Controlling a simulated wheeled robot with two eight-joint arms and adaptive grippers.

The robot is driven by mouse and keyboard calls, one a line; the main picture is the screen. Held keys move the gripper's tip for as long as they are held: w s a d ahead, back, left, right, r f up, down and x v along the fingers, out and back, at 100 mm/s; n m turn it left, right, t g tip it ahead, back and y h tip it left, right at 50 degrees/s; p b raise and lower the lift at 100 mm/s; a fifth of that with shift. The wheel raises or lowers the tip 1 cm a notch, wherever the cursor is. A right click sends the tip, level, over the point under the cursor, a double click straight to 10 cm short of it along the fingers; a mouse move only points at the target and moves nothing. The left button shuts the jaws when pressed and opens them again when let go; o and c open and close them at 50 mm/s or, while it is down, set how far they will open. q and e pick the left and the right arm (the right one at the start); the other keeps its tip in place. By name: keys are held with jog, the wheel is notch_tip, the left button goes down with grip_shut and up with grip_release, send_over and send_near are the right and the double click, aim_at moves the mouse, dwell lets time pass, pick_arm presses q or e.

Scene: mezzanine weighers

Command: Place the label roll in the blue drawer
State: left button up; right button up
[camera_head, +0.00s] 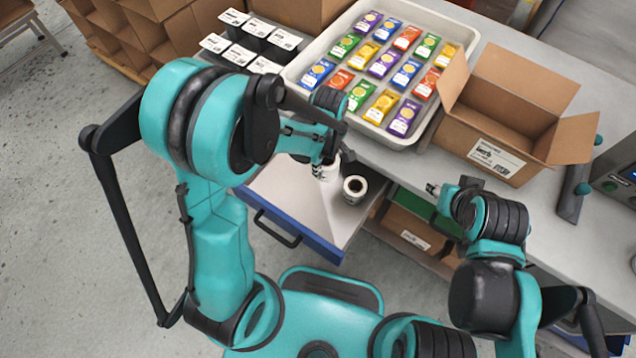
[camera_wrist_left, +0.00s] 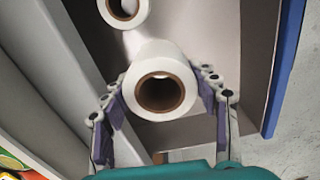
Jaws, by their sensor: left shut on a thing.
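The blue drawer (camera_head: 296,226) is pulled out below the counter, with a grey inside, a blue front and a dark handle. My left gripper (camera_head: 328,160) is shut on a white label roll (camera_head: 325,173), over the drawer's inner part. In the left wrist view this label roll (camera_wrist_left: 161,84), with a brown core, sits between the fingers of my left gripper (camera_wrist_left: 165,105). I cannot tell whether it touches the drawer floor. A second white roll (camera_head: 355,189) stands in the drawer to the right. My right gripper (camera_head: 433,189) is right of the drawer; its finger gap is unclear.
A grey tray (camera_head: 290,72) of colourful packets and an open cardboard box (camera_head: 494,160) stand on the counter (camera_head: 390,160). Several black-and-white labelled containers (camera_head: 284,39) stand left of the tray. A lower shelf with boxes (camera_head: 405,229) lies right of the drawer.

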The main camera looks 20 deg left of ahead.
pick_arm(q)
jog(key=shift+n, duration=0.4)
jog(key=f+b, duration=0.1)
jog(key=f, duration=0.2)
jog(key=f+b, duration=0.1)
jog(key=f, duration=0.2)
jog(key=shift+s+d+f+b, duration=0.1)
jog(key=shift+d+f+b, duration=0.1)
jog(key=shift+f+b, duration=0.1)
notch_tip(320, 180, down, 4)
jog(key=shift+f+b, duration=0.1)
jog(key=shift+b, duration=0.75)
jog(key=shift+r, duration=0.2)
jog(key=shift+f, duration=0.1)
jog(key=shift+f, duration=0.15)
jog(key=o, duration=1.3)
